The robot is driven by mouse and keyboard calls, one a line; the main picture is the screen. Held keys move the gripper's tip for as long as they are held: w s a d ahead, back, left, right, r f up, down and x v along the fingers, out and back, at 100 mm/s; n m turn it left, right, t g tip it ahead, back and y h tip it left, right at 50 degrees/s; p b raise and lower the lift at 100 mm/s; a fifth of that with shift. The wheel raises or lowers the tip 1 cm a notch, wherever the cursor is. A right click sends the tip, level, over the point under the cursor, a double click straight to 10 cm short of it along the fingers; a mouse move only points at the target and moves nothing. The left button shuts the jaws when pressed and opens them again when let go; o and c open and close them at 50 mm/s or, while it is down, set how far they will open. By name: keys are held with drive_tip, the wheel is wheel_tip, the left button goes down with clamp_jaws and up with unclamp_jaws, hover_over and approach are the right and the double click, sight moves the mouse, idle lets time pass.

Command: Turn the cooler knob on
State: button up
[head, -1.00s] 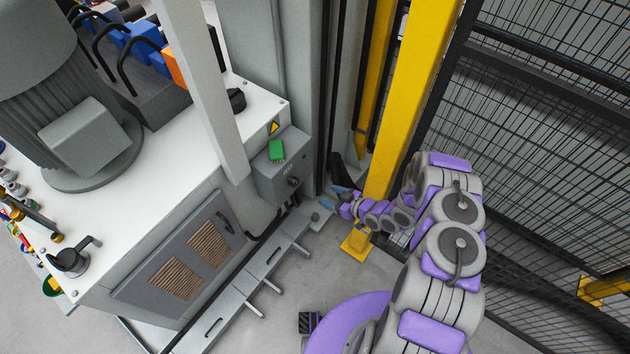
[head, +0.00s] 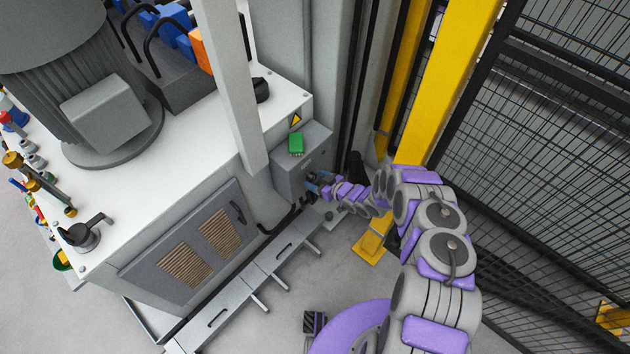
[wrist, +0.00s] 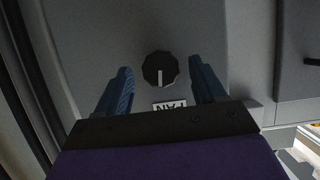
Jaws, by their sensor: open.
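The black round knob (wrist: 160,69) with a white pointer line is on a grey panel in the wrist view. Its line points down in the picture, toward an upside-down label reading FAN (wrist: 170,105). My gripper (wrist: 159,66) is open, with one blue finger on each side of the knob and a visible gap to both. How far the fingertips are from the panel is hard to tell. In the head view my gripper (head: 313,184) is at the front of the grey control box (head: 291,174) and hides the knob.
A yellow post (head: 450,80) and black mesh fence (head: 560,130) stand to the right. A metal floor rail (head: 250,276) runs below.

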drive_tip(key=shift+w+a+f, duration=0.2)
drive_tip(key=shift+w+a, duration=0.1)
drive_tip(key=shift+a, duration=0.15)
drive_tip(key=shift+c, duration=0.2)
drive_tip(key=c, duration=1)
drive_tip(key=shift+b, duration=0.5)
drive_tip(key=shift+w+d+f+m+g+y+b, duration=0.1)
drive_tip(key=shift+m+g+y+b, duration=0.25)
drive_tip(key=shift+m, duration=0.25)
drive_tip(key=shift+m+g+y, duration=0.25)
drive_tip(key=shift+m, duration=0.25)
drive_tip(key=shift+w+d+m+g+y, duration=0.15)
drive_tip(key=shift+m+g+y, duration=0.45)
drive_tip(key=shift+m, duration=0.7)
